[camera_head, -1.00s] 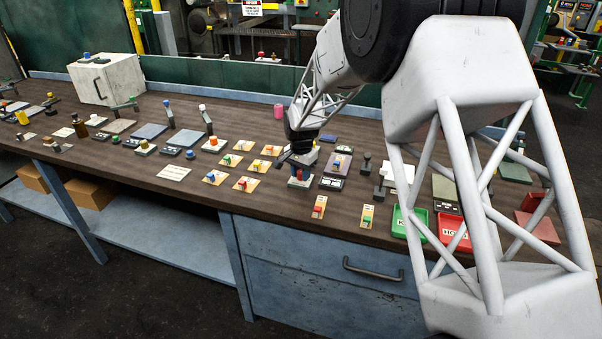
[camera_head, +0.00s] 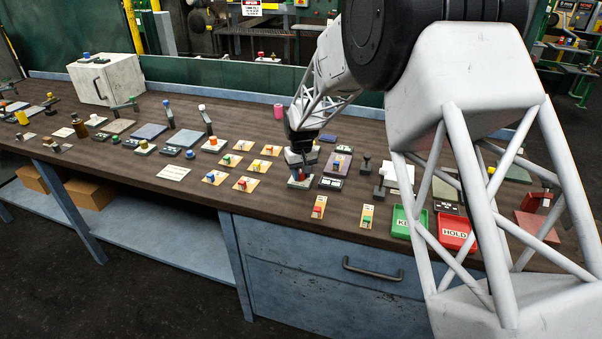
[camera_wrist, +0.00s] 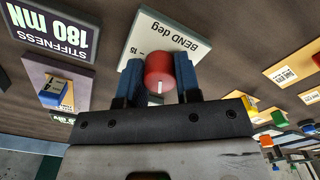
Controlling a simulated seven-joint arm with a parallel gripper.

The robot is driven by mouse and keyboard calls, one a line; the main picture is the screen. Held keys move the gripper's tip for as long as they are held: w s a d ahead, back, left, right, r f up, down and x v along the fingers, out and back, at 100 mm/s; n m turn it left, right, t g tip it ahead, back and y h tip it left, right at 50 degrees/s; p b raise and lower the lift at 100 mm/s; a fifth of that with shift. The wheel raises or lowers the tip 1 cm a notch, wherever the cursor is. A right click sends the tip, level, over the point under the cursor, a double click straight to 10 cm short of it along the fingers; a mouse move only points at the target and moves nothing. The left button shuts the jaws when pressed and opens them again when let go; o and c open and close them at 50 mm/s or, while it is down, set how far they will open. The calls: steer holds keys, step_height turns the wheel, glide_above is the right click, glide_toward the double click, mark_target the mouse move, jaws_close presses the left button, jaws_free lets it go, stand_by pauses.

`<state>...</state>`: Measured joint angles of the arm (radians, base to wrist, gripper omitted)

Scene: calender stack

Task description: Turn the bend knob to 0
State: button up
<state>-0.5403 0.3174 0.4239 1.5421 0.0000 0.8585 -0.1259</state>
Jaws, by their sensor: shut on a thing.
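The bend knob (camera_wrist: 159,72) is round and red with a white mark on its side. The two blue fingers of my gripper (camera_wrist: 159,80) are shut on the knob, one on each side. In the head view my gripper (camera_head: 301,174) is down at the plate (camera_head: 295,184), and hides most of the knob. The full dial scale is partly hidden.
Small plates with coloured knobs (camera_head: 246,184) lie left of my gripper in the head view. Green (camera_head: 401,228) and red (camera_head: 456,238) trays are at right.

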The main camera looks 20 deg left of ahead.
steer(key=n, duration=0.6)
steer(key=shift+n, duration=0.3)
steer(key=n, duration=0.6)
steer(key=shift+n, duration=0.3)
steer(key=o, duration=0.9)
steer(key=shift+o, duration=0.2)
steer(key=shift+r, duration=0.1)
steer(key=shift+r, duration=3.8)
steer(key=shift+d, duration=0.1)
